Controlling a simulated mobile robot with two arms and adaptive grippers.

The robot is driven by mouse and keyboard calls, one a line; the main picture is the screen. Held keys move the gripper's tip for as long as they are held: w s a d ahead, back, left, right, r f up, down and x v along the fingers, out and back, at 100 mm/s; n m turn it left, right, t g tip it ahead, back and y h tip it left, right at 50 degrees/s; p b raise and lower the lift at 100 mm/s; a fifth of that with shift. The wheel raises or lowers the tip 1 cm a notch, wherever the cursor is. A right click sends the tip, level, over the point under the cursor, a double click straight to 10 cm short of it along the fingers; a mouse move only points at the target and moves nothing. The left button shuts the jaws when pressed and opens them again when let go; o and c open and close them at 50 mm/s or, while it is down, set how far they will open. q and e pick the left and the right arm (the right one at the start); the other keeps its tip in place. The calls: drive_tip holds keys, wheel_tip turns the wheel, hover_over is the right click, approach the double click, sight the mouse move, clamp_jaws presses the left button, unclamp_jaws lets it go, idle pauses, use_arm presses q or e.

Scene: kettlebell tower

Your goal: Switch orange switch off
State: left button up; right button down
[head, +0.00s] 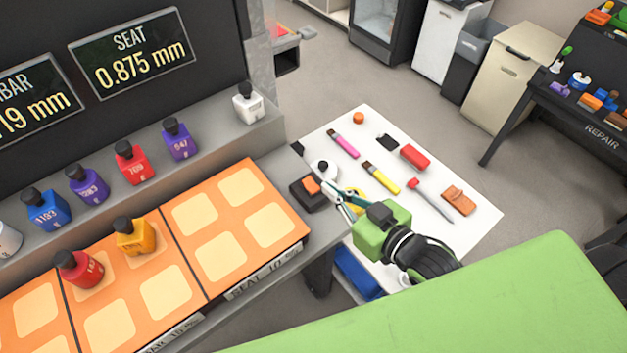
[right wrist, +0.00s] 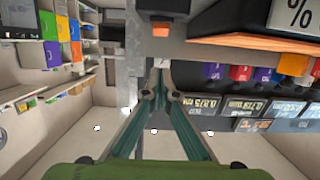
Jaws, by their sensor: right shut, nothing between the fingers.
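The orange switch (head: 312,186) sits on a small dark box (head: 308,201) at the right end of the grey bench in the head view. An orange rocker (right wrist: 162,30) under a dark block also shows near the top of the right wrist view. My right gripper (head: 328,185) is shut and empty, its tips just right of the switch in the head view. In the right wrist view its closed fingertips (right wrist: 161,64) point toward the rocker, with a small gap in the picture. Whether they touch the switch, and its on or off position, I cannot tell. My left gripper is out of view.
Orange pads (head: 237,262) with red and yellow weights lie left of the switch box. More coloured weights stand on the ledge behind, below the displays (head: 135,55). A white mat (head: 440,228) with markers and tools lies to the right.

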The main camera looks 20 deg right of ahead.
hover_over(312, 188)
drive_tip(key=s+d, duration=0.1)
drive_tip(key=s, duration=0.2)
drive_tip(key=shift+w+f, duration=0.25)
drive_tip(key=shift+f, duration=0.25)
drive_tip(key=f, duration=0.1)
drive_tip(key=w+f, duration=0.1)
drive_tip(key=shift+w+a+f, duration=0.3)
drive_tip(key=shift+w+f, duration=0.05)
drive_tip(key=shift+f, duration=0.05)
drive_tip(key=shift+w+a+f, duration=0.1)
drive_tip(key=shift+w+f, duration=0.1)
drive_tip(key=shift+f, duration=0.25)
drive_tip(key=shift+p, duration=0.3)
drive_tip(key=shift+r+p, duration=0.15)
drive_tip(key=shift+p, duration=0.2)
drive_tip(key=p, duration=0.2)
drive_tip(key=shift+w+a+g+p, duration=0.1)
drive_tip(key=shift+w+g+p, duration=0.15)
drive_tip(key=shift+g+p, duration=0.05)
drive_tip(key=shift+f+b, duration=0.4)
